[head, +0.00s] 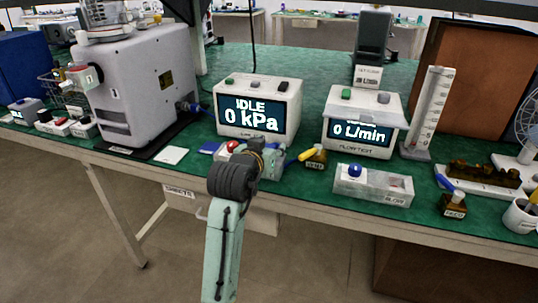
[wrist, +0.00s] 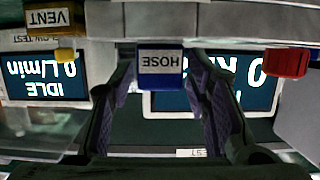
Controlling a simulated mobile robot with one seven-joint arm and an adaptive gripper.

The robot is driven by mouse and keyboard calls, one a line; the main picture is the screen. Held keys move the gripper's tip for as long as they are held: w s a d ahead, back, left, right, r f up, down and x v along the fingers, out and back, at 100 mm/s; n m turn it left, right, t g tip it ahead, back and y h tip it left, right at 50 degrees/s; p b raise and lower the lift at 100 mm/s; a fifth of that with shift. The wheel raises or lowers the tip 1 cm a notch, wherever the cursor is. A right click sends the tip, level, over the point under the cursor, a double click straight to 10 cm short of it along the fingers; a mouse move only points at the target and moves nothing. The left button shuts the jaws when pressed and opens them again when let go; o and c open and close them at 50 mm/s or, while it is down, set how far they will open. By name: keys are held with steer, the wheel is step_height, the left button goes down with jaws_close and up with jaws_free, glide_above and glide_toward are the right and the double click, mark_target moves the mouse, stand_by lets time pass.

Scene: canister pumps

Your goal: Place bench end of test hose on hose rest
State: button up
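My gripper (head: 262,148) reaches over the bench's front edge, in front of the kPa display. In the wrist view, which looks upside down, its two fingers (wrist: 160,75) stand on either side of a blue block (wrist: 160,62) with a white label reading HOSE. The fingertips are very near the block's sides; I cannot tell whether they touch it. A bit of blue shows beside the gripper in the head view (head: 279,156). Another blue hose fitting (head: 187,107) is at the grey pump's side. I cannot make out a hose rest for certain.
The kPa display (head: 258,105) and L/min display (head: 362,120) both read IDLE or zero. A red knob (head: 232,146) is left of my gripper, a yellow-handled VENT valve (head: 312,156) right. A grey tray with a blue knob (head: 373,186) stands further right. The grey pump (head: 135,85) is left.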

jaws_close()
stand_by(0.3)
